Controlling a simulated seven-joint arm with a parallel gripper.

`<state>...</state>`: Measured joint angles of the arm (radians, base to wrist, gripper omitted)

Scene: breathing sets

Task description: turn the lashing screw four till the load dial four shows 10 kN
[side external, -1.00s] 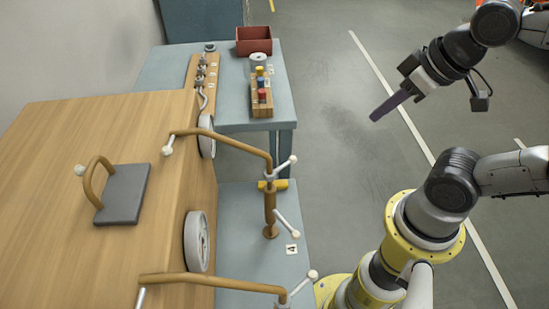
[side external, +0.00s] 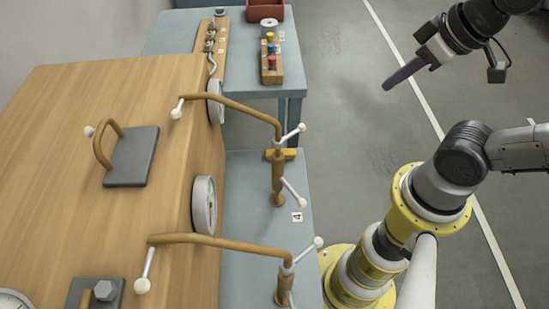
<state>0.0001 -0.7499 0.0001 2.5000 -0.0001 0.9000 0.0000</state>
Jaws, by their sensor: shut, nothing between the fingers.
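The lashing screw (side external: 278,172) beside the label "4" (side external: 297,216) is an upright brown post with white ball-ended handles, on the blue-grey bench right of the wooden case. A brown bent arm (side external: 230,102) runs from its top over the case. A white round dial (side external: 204,204) with a red mark sits on the case side near it, seen nearly edge-on. Its reading is too small to tell, and I cannot tell its number. My gripper (side external: 387,87) is shut and empty, with dark fingers, in the air above the floor, well right of the screw and apart from it.
A second screw (side external: 284,284) with a bent arm stands nearer the camera. Another dial (side external: 215,102) is farther back. The wooden case (side external: 95,210) bears a grey plate (side external: 140,165) with a brown handle. A peg block (side external: 271,65) and red bin (side external: 268,10) are on the back table.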

